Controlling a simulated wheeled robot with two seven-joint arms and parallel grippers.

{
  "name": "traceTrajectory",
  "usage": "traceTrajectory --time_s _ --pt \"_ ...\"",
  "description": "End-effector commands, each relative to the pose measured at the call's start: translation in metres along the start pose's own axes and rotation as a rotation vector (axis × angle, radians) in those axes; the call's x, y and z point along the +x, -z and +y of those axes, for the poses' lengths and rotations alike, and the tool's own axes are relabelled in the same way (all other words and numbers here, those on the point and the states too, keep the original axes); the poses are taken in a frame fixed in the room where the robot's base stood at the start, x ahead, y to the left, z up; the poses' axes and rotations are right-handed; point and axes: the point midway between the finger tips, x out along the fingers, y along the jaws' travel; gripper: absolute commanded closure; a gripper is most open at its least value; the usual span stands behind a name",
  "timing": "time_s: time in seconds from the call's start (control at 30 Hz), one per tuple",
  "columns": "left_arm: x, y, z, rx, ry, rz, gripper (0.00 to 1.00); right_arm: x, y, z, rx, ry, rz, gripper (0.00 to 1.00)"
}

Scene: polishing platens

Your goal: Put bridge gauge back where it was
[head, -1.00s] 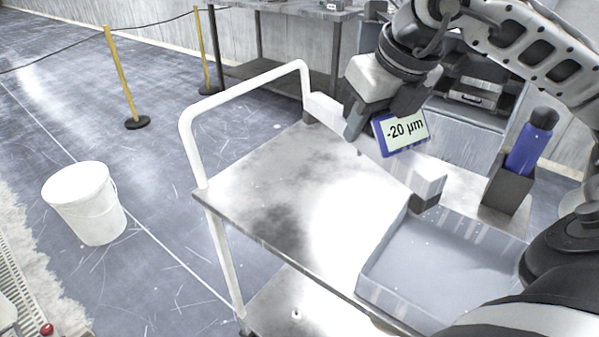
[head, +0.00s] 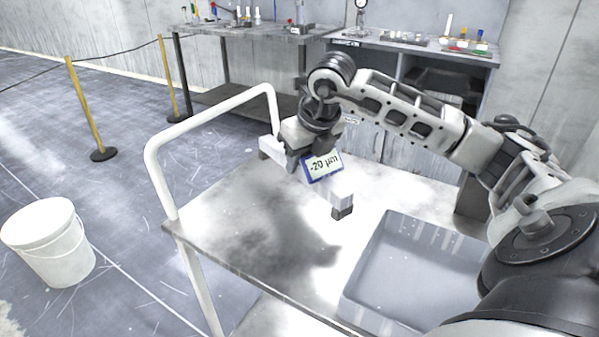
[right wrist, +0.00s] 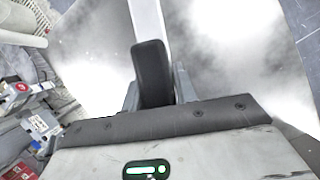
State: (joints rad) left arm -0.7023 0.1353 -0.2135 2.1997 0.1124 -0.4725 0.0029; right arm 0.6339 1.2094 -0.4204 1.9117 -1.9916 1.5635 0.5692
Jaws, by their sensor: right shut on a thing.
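The bridge gauge is a pale bar with block feet at its ends and a blue-framed display (head: 323,166) that reads -20 µm. My right gripper (head: 302,158) is shut on the bar near the display, over the far part of the metal cart top (head: 235,212). The near foot (head: 341,206) has a dark lower part. I cannot tell whether the feet touch the cart. In the right wrist view, a dark finger (right wrist: 152,75) covers part of the white bar (right wrist: 148,18). My left gripper is not in view.
A grey tray (head: 405,272) sits on the cart, right of the gauge. A white rail (head: 152,165) rises at the cart's left end. Benches with tools (head: 245,30) and small parts (head: 465,46) stand behind. A white bucket (head: 48,245) is on the floor. The left cart top is clear.

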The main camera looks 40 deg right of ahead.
Motion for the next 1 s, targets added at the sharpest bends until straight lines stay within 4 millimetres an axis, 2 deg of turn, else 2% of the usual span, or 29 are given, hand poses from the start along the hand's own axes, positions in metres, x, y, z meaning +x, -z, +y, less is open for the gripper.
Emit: traceTrajectory --time_s 0.23,0.4,0.8,0.83,0.9,1.0 --pt "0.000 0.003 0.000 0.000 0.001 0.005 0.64 0.021 -0.007 -0.004 0.002 -0.002 -0.002 1.00" --pt "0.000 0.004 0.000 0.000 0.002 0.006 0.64 0.042 0.004 -0.004 -0.001 0.000 -0.001 1.00" --pt "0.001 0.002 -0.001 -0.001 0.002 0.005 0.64 0.049 0.006 -0.004 0.000 0.000 -0.005 1.00" --pt "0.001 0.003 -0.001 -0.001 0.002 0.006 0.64 0.049 0.007 -0.004 -0.001 0.000 0.000 0.63" --pt "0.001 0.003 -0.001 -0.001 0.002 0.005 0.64 0.048 0.007 -0.004 -0.001 0.000 0.000 0.49" --pt "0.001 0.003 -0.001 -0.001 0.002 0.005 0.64 0.048 0.007 -0.004 -0.001 0.000 0.000 0.49"
